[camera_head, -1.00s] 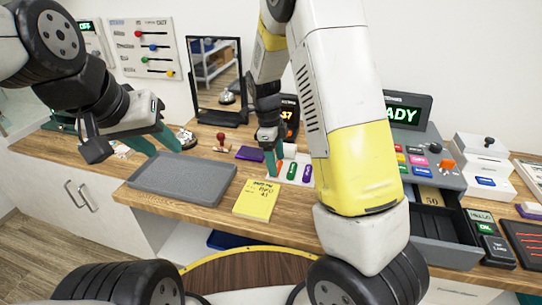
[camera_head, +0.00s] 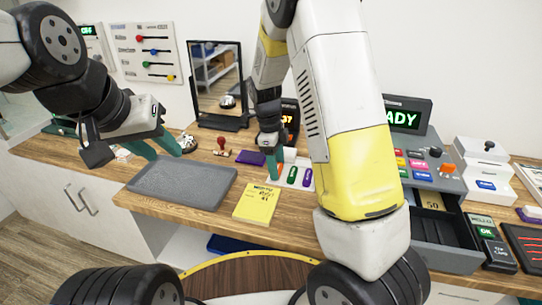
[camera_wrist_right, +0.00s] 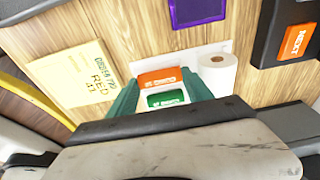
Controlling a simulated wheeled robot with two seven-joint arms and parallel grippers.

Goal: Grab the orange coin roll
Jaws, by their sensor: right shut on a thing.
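The orange coin roll (camera_wrist_right: 157,77) lies between the green fingers of my right gripper (camera_wrist_right: 160,82) in the right wrist view. In the head view my right gripper (camera_head: 275,165) points down at the roll holder, with little of the orange coin roll (camera_head: 280,170) showing beside its finger. The gripper is shut on the orange roll; whether the roll is clear of the holder I cannot tell. A green roll (camera_wrist_right: 165,98) lies close beside it. A purple roll (camera_head: 307,177) is at the holder's right. My left gripper (camera_head: 160,146) is open and empty above the grey tray (camera_head: 180,184).
A yellow note pad (camera_head: 257,204) lies in front of the rolls. A white paper roll (camera_wrist_right: 217,72) and a purple pad (camera_wrist_right: 197,10) are close by. An open cash drawer (camera_head: 445,232) stands at the right. A mirror (camera_head: 215,80) and red-handled stamp (camera_head: 221,143) are behind.

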